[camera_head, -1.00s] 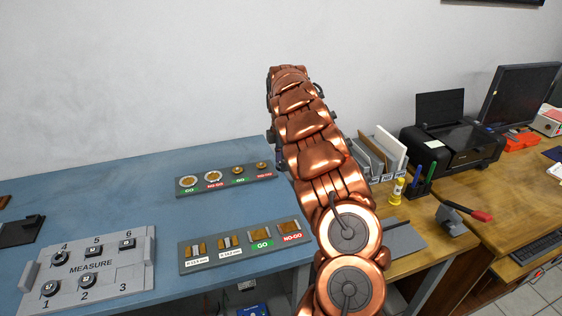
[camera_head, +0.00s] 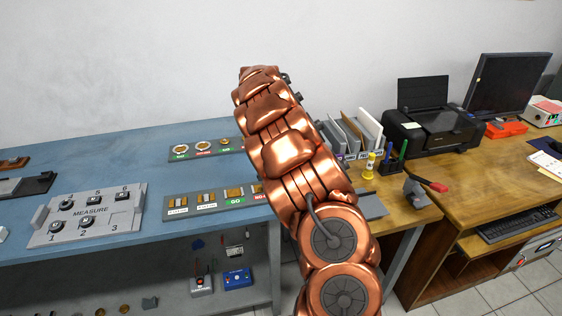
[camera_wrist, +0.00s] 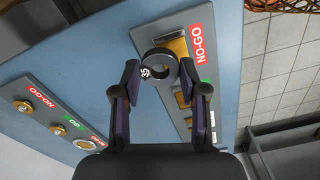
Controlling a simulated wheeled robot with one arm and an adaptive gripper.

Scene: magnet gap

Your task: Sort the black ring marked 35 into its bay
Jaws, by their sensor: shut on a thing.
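The black ring marked 35 (camera_wrist: 147,72) is between the fingertips of my gripper (camera_wrist: 160,68) in the wrist view, held with its number facing the camera. It is above the front tray (camera_wrist: 229,98), overlapping the brass-coloured bay by the red NO-GO label (camera_wrist: 202,43). I cannot tell whether it touches the tray. The tray's green GO label is partly hidden behind a finger. In the head view the front tray (camera_head: 170,213) lies on the blue bench. Its NO-GO end is partly behind my arm, and my gripper and the ring are hidden.
A second tray (camera_head: 172,157) with round pieces and GO and NO-GO labels lies behind. A grey MEASURE plate (camera_head: 92,226) with several numbered black pieces is at left. The wooden desk at right bears file holders (camera_head: 350,135), a printer (camera_head: 432,132) and a monitor (camera_head: 510,85).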

